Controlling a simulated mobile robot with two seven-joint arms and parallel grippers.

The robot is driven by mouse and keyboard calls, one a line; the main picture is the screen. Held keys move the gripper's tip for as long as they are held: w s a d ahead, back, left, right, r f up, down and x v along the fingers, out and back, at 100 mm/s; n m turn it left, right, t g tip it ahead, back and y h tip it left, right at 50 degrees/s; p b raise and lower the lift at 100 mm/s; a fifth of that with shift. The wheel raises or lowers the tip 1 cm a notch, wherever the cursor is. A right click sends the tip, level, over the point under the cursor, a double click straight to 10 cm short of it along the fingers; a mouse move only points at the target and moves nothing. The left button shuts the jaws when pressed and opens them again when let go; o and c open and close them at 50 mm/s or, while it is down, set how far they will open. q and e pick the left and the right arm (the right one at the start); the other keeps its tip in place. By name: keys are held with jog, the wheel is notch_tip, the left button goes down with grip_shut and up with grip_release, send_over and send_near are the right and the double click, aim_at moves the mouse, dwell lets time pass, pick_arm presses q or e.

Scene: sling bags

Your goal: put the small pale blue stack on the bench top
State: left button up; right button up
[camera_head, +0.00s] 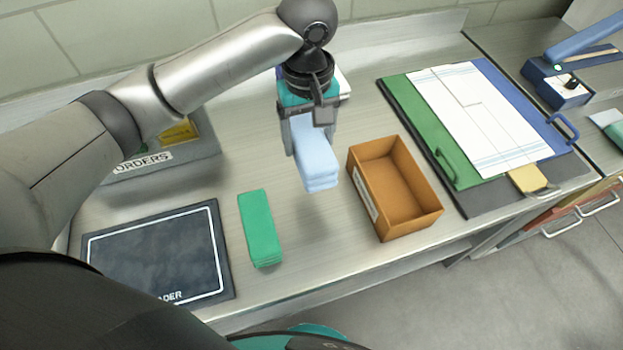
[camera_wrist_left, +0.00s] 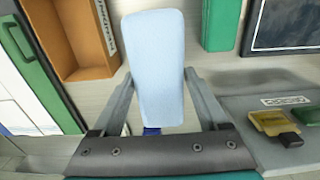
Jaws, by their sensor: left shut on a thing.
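The small pale blue stack (camera_head: 316,164) is a folded, layered block held in my left gripper (camera_head: 310,138) above the metal bench top (camera_head: 310,245). A shadow lies on the bench below it, between the green stack and the brown box. In the left wrist view the pale blue stack (camera_wrist_left: 153,65) stands out between the two fingers of my left gripper (camera_wrist_left: 155,95). My right gripper does not show in either view.
A green stack (camera_head: 260,228) lies left of the held stack. An open, empty brown box (camera_head: 437,222) stands to its right. A dark mat (camera_head: 155,255) is at the left, an orders tray (camera_head: 190,155) behind it. Green and blue folders (camera_head: 420,125) lie at the right.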

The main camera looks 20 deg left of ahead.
pick_arm(q)
notch_tip(320, 180, down, 12)
jog(key=shift+f+b, duration=0.1)
jog(key=shift+b, duration=1)
jog(key=shift+w+f, duration=0.1)
jog(key=shift+f, duration=0.15)
jog(key=o, duration=1.4)
jog(key=shift+f, duration=0.1)
jog(key=shift+o, duration=0.2)
notch_tip(320, 180, up, 12)
jog(key=shift+r+p, duration=0.2)
jog(key=shift+p, duration=1.05)
